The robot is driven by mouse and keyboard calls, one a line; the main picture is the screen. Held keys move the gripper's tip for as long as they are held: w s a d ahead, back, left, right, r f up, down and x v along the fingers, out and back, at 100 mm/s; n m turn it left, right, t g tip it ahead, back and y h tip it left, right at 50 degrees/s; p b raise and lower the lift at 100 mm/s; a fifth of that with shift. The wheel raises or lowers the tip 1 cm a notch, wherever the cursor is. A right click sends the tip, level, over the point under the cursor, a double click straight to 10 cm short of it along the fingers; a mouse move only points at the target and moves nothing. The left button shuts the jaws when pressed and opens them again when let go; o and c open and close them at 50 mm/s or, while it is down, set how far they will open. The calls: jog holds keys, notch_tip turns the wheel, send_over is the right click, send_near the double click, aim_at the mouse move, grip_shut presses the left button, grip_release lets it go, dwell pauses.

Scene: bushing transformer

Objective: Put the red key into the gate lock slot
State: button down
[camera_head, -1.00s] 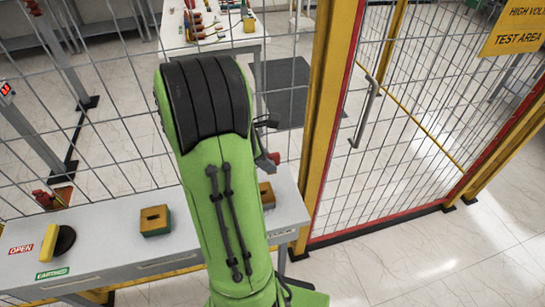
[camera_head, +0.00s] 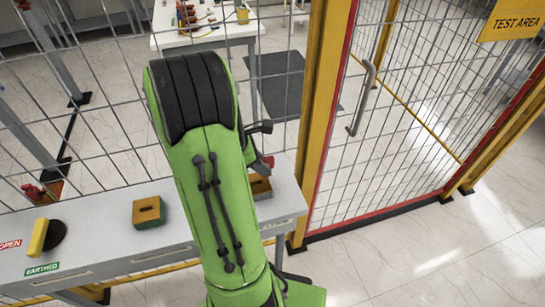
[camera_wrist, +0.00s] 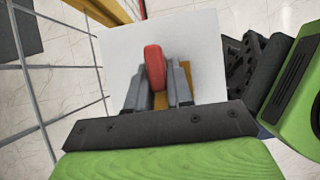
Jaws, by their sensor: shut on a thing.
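The red key (camera_wrist: 154,68) is held between the two grey fingers of my gripper (camera_wrist: 158,76) in the wrist view. A yellow-brown block (camera_wrist: 188,72) shows beside and beneath the fingers, on the pale bench top. In the head view my green arm covers most of my gripper; a small red part of the key (camera_head: 268,161) shows just above the right-hand block (camera_head: 261,187), partly hidden by the arm. I take this block as the gate lock. Its slot is hidden, and I cannot tell whether the key touches or enters it.
A second green and yellow block (camera_head: 149,211) with a dark slot stands on the grey bench (camera_head: 100,232). A yellow-handled switch (camera_head: 42,238) is at the left. Mesh fence and a yellow post (camera_head: 317,120) stand behind. Clear floor lies at right.

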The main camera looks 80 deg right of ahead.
jog(key=shift+r, duration=0.1)
dwell(0.3)
jog(key=shift+w+a+p, duration=0.6)
jog(key=shift+w+a, duration=0.35)
jog(key=shift+w, duration=0.2)
jog(key=shift+p, duration=0.6)
dwell(0.6)
jog(key=shift+f, duration=0.2)
jog(key=shift+f+b, duration=0.35)
jog(key=shift+f+b, duration=0.7)
jog(key=shift+f, duration=0.55)
jog(key=c, duration=0.9)
grip_release()
